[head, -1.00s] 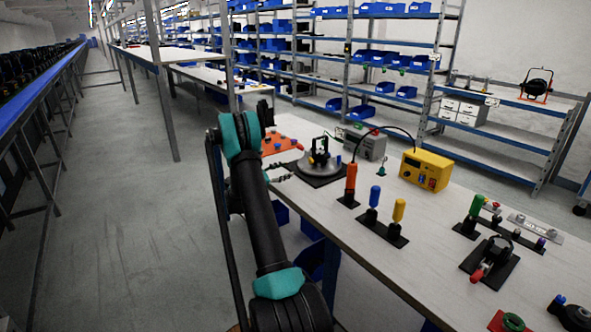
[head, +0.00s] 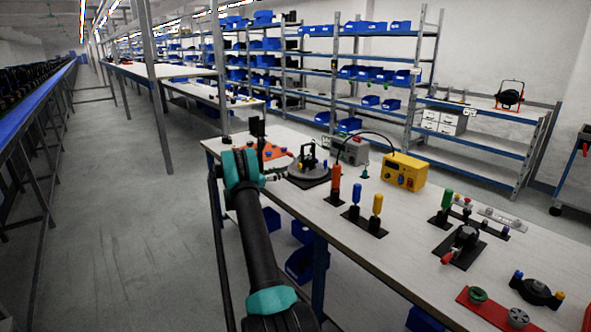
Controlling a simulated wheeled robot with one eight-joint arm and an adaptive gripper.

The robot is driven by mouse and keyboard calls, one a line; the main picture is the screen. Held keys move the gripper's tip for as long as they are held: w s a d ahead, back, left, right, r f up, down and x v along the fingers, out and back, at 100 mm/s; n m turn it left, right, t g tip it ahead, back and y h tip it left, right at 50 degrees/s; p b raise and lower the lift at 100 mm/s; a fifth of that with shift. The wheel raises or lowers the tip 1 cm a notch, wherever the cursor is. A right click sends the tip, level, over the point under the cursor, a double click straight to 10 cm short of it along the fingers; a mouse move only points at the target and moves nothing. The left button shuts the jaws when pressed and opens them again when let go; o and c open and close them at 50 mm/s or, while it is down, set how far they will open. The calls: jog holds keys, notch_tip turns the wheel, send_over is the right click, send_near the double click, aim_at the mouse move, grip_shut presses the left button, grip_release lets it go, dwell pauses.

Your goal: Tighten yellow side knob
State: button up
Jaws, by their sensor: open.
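A small yellow knob (head: 560,295) shows on the right side of a dark round part (head: 536,289) at the table's near right. A blue knob (head: 518,275) is on that part's other side. My gripper (head: 275,176) is at the left edge of the table, partly hidden behind my own arm. It is open, with nothing seen in it, close to the round-based black fixture (head: 308,172). It is far from the yellow knob. Whether any side knob on that fixture is yellow is too small to tell.
Tools with orange, blue and yellow handles (head: 377,205) stand mid-table beside a yellow power unit (head: 403,172). A black fixture with a red handle (head: 459,245) and a red plate (head: 480,301) lie nearer. The floor left of the table is clear.

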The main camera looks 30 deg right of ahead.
aim_at(299, 166)
jog(key=d, duration=0.7)
jog(key=w+d, duration=0.1)
jog(key=d, duration=0.2)
jog(key=shift+d, duration=0.4)
grip_shut()
